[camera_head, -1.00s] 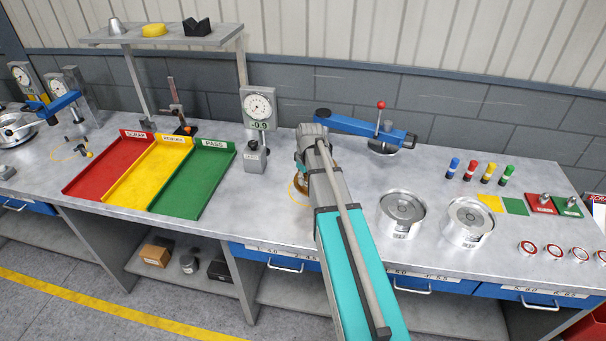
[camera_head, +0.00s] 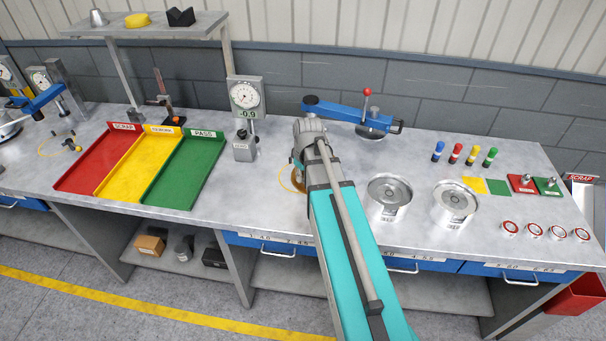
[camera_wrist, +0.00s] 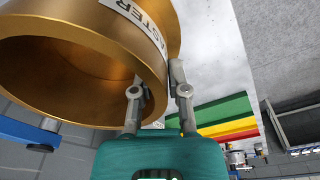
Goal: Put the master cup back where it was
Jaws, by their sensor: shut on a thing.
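The master cup is a bronze-gold ring-like cup with a white label; it fills the upper left of the wrist view (camera_wrist: 75,75). My gripper (camera_wrist: 160,85) is shut on the cup's wall, with one finger on each side of it. In the head view my arm hides most of the gripper and cup; only a sliver of the bronze cup (camera_head: 296,183) shows left of the arm. I cannot tell whether the cup touches the bench.
A dial gauge stand (camera_head: 245,98) reading -0.9 is left of my arm. Red, yellow and green trays (camera_head: 180,175) lie further left. A blue clamp arm (camera_head: 340,110) is behind. Two silver cups (camera_head: 389,199) stand to the right.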

